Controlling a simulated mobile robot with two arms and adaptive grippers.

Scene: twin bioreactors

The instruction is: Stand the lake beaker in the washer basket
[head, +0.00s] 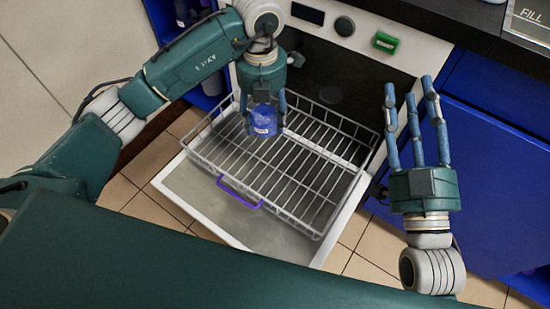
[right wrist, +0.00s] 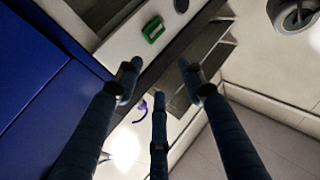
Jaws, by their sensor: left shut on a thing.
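The blue lake beaker (head: 264,121) is in the head view, with a pale label on its side. My left gripper (head: 264,108) points down and is shut on the beaker. It holds the beaker over the back left part of the washer basket (head: 290,180). I cannot tell whether the beaker's base touches the wires. The basket is a grey wire rack with a purple handle (head: 238,192) at its front, and it looks otherwise empty. My right gripper (head: 410,110) is open and empty, right of the basket, fingers pointing up in the picture.
The basket rests on the lowered washer door (head: 187,190). The washer front has a green switch (head: 385,42) and a dark knob (head: 345,26). Blue cabinets (head: 490,170) stand on the right. A shelf with bottles is at the upper left. Tiled floor shows around the door.

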